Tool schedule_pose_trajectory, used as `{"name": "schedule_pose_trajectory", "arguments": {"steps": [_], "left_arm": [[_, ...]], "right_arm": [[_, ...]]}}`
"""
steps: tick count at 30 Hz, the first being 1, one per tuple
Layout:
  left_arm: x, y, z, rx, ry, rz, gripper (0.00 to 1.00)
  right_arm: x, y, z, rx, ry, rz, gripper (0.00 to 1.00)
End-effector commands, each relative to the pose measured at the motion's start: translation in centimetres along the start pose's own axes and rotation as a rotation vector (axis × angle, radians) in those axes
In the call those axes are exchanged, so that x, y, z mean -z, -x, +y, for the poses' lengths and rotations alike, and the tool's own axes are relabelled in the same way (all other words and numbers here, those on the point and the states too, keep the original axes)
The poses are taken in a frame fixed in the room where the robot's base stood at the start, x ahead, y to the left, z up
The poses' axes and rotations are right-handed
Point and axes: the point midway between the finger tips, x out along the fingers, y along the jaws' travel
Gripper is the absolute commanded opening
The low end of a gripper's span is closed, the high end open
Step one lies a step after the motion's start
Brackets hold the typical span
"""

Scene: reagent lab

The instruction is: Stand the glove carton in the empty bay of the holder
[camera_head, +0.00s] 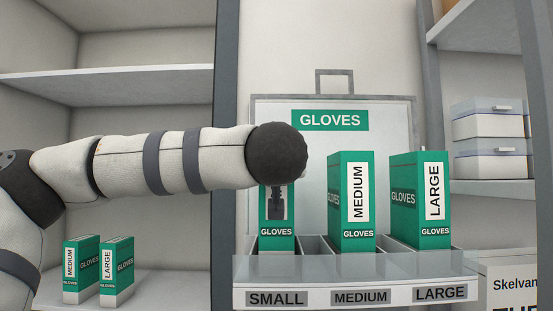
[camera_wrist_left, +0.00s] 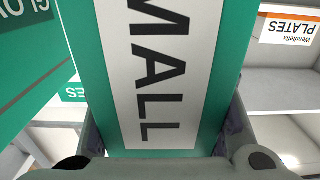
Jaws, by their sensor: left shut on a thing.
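The green glove carton marked SMALL (camera_wrist_left: 160,75) fills the middle of the left wrist view, between the two fingers of my left gripper (camera_wrist_left: 162,125). In the head view this carton (camera_head: 276,243) is upright at the left bay of the holder (camera_head: 355,296), above the SMALL label. My left gripper (camera_head: 278,205) is shut on it, mostly hidden behind my round dark wrist. The carton's base is near the holder's clear front lip; I cannot tell whether it rests on the bay floor. My right gripper is not in view.
A MEDIUM carton (camera_head: 350,200) and a LARGE carton (camera_head: 420,200) stand in the middle and right bays. Two more cartons, MEDIUM (camera_head: 80,270) and LARGE (camera_head: 117,272), stand on the lower left shelf. A GLOVES backboard (camera_head: 385,120) rises behind the holder. White boxes (camera_head: 490,140) sit at right.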

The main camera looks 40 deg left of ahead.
Motion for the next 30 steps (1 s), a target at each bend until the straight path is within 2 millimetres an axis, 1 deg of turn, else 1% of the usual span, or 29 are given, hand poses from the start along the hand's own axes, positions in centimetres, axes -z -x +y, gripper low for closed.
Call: {"name": "schedule_pose_trajectory", "arguments": {"steps": [4, 5, 6, 7, 8, 16, 19, 20, 23, 27, 30], "left_arm": [[0.2, 0.1, 0.0, 0.000, 0.002, 0.004, 0.00], [0.2, 0.1, 0.0, 0.000, 0.002, 0.004, 0.54], [0.2, 0.1, 0.0, 0.000, 0.002, 0.004, 0.63], [0.2, 0.1, 0.0, 0.000, 0.002, 0.004, 0.70], [0.2, 0.1, 0.0, 0.000, 0.002, 0.004, 0.73], [0.0, 0.0, 0.0, 0.000, -0.001, -0.001, 0.73], [0.0, 0.8, 0.1, -0.003, -0.001, 0.001, 0.73], [0.1, 1.4, 0.1, -0.003, 0.000, 0.002, 0.73], [0.1, 3.9, 0.1, -0.006, -0.001, 0.003, 0.73], [0.1, 7.8, 0.1, -0.005, -0.001, 0.005, 0.73], [0.1, 10.0, 0.0, -0.003, -0.002, 0.005, 0.73]], "right_arm": [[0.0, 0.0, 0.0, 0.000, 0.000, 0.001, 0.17], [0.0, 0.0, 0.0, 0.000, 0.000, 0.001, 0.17], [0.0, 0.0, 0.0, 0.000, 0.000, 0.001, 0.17], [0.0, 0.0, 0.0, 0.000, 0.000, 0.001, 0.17], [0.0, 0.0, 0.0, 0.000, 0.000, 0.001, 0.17], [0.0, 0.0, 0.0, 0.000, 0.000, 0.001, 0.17], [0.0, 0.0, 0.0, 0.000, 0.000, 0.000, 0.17], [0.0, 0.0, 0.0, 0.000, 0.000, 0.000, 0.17], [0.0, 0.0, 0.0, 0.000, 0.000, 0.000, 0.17], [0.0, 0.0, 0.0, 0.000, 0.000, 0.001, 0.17], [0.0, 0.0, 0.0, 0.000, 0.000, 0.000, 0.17]]}}
